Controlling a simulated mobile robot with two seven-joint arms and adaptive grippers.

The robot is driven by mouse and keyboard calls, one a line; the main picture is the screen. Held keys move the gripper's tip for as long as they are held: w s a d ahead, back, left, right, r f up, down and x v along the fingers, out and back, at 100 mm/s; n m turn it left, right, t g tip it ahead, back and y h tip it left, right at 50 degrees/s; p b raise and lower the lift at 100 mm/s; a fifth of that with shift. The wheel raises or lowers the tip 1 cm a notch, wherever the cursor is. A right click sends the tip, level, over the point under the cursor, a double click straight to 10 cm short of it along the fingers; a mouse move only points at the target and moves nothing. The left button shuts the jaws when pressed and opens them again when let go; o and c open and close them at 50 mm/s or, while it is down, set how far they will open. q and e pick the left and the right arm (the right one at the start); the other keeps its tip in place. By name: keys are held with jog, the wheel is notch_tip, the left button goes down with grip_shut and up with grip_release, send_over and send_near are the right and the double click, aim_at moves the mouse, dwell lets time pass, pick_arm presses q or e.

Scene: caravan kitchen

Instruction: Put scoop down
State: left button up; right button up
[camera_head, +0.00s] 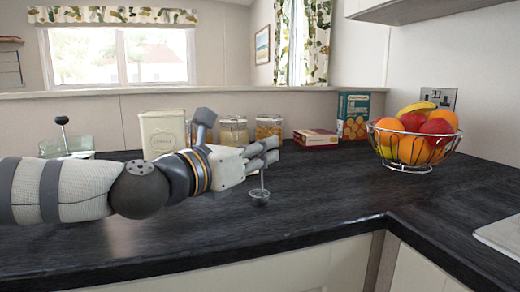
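My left gripper (264,153) reaches in from the left over the dark counter (330,190). Its fingers point right and are closed around the upper handle of a small metal scoop (259,197). The scoop hangs upright, with its thin handle going up into the fingers and its round bowl at the bottom. The top of the handle is hidden by the fingers. The bowl is at or just above the counter; I cannot tell if it touches. My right gripper is not in view.
Behind my arm stand a cream canister (162,133), glass jars (234,131) and a glass container (67,145) with a black-knobbed stick. A flat box (315,138), an upright box (353,115) and a wire fruit bowl (407,165) stand to the right. The counter right of the scoop is clear.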

pick_arm(q)
jog(key=shift+r, duration=0.35)
jog(key=v, duration=1.2)
jog(key=shift+s+f, duration=0.1)
jog(key=shift+f, duration=0.05)
